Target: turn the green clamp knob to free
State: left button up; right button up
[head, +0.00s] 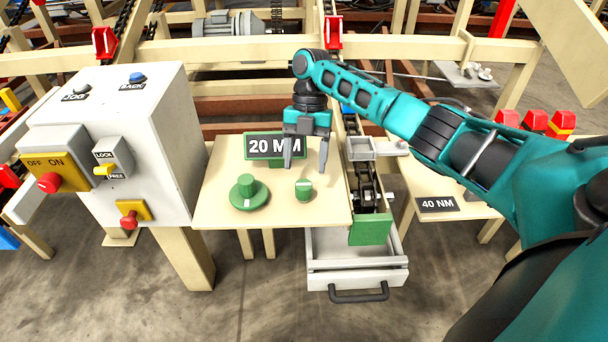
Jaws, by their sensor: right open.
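Two green knob-like parts are on the pale table panel (225,216) below the "20 NM" sign (262,147). One is a wide green disc with a raised knob (247,188) bearing a white mark. The other is a small green round knob (304,190) with a pale mark on top. I cannot tell from the picture which is the clamp knob. My right gripper (305,168) is open and points down, its fingers just above and behind the small green knob in the picture, with nothing between them. My left gripper is out of view.
A white control box (150,125) with switches, among them a yellow LOCK/FREE lever (104,170), stands at left. A drawer (350,282) with a dark handle is below a green block (370,229). A "40 NM" sign (437,204) is at right.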

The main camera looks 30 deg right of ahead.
jog(key=v, duration=0.6)
jog(key=shift+r+p, duration=0.25)
jog(key=shift+p, duration=0.15)
jog(key=shift+d, duration=0.1)
